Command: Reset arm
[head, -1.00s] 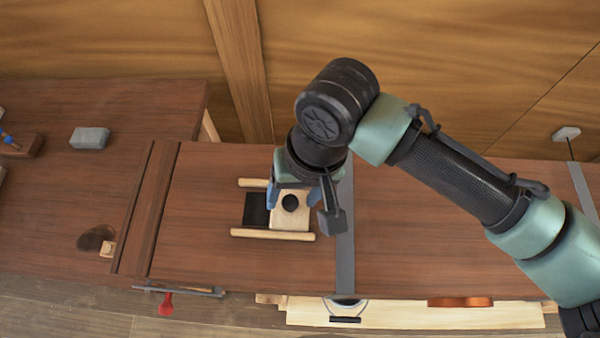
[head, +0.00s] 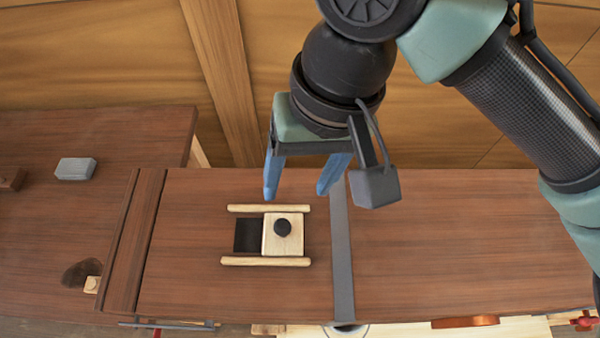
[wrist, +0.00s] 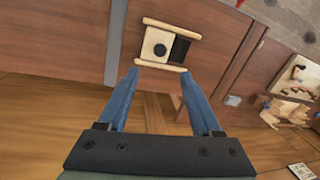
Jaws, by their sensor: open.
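My gripper (head: 296,190) is open and empty, with two blue fingers pointing down. In the head view it hangs above the far side of a small wooden fixture and appears apart from it. The fixture has two pale rails (head: 265,261), a light sliding block with a black knob (head: 283,228) and a dark opening (head: 248,235) to the left of the block. In the wrist view the open fingers (wrist: 160,85) frame the near side of the fixture, whose pale block (wrist: 152,46) and knob lie beyond the fingertips.
The fixture sits on a brown bench (head: 440,230) crossed by a grey metal strip (head: 342,250). A grey block (head: 75,168) lies on the left bench. A wooden post (head: 222,80) and wall panels stand behind. The bench right of the strip is clear.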

